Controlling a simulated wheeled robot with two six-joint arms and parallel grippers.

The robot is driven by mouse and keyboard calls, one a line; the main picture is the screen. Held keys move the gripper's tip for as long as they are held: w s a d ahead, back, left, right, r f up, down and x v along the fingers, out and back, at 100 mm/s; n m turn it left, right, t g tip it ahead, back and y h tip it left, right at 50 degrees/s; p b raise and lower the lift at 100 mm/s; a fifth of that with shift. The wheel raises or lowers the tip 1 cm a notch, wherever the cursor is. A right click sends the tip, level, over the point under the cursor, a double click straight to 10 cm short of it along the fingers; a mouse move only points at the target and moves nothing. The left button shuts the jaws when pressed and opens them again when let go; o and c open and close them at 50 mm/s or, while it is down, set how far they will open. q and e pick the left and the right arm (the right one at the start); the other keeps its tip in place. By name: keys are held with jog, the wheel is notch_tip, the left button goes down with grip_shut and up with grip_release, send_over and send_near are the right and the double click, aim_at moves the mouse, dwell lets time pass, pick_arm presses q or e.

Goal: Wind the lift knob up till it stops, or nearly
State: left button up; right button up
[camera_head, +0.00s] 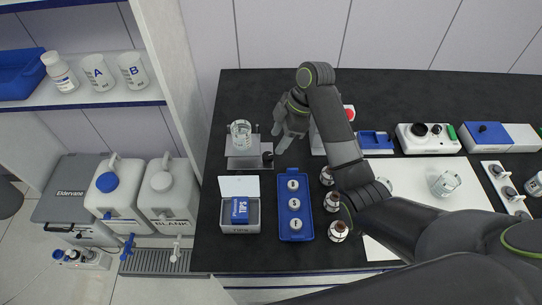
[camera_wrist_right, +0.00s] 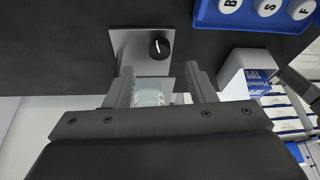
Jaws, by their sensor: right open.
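The lift knob (camera_head: 267,157) is small, round and black, at the right front corner of the silver lift stand (camera_head: 240,163). In the right wrist view the knob (camera_wrist_right: 159,48) shows a white pointer line on its face. A clear glass beaker (camera_head: 240,135) stands on the lift's platform. My right gripper (camera_head: 280,136) is open and empty, just to the right of the lift and behind the knob in the head view. In the right wrist view the knob lies beyond the gap between the fingertips (camera_wrist_right: 161,72), apart from them. My left gripper is out of view.
A white tips box (camera_head: 239,222) and a blue tray with B, S and F caps (camera_head: 294,233) stand in front of the lift. Several brown bottles (camera_head: 338,231) stand right of the tray. The black bench is clear left of the lift.

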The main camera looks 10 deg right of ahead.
aim_at(268, 155)
jog(key=shift+p+x, duration=0.4)
jog(key=shift+x, duration=2.75)
jog(key=c, duration=1)
